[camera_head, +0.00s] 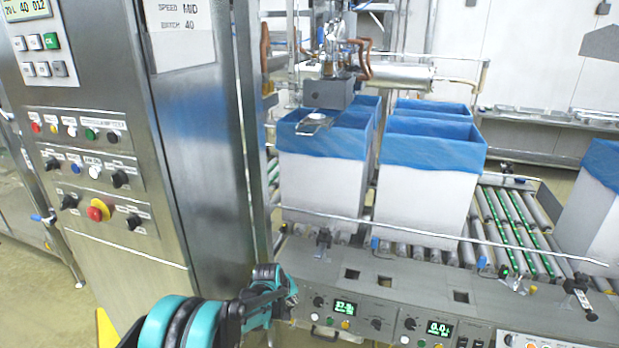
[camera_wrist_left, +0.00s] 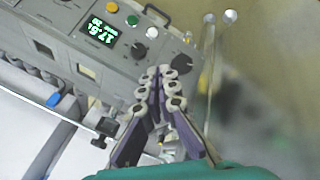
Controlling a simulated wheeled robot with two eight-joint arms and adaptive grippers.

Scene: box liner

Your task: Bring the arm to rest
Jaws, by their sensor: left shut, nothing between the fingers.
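My left arm comes in from the lower left in the head view, with teal and black links. My left gripper (camera_head: 289,292) is at its end, beside the left end of the grey control console (camera_head: 330,277). In the left wrist view the left gripper (camera_wrist_left: 163,80) shows its two fingers close together at the tips, shut with nothing between them. Behind the fingers is the console front (camera_wrist_left: 75,30) with a green-lit display (camera_wrist_left: 103,34), buttons and black knobs. I cannot tell if the fingertips touch the console; they appear apart from it. My right gripper is not in view.
A steel cabinet (camera_head: 205,150) with buttons and knobs stands at the left. White boxes with blue liners (camera_head: 325,185) stand on a roller conveyor (camera_head: 515,225) behind the console. A thin rail (camera_head: 450,233) runs above the console's back. Some floor is free at the lower left.

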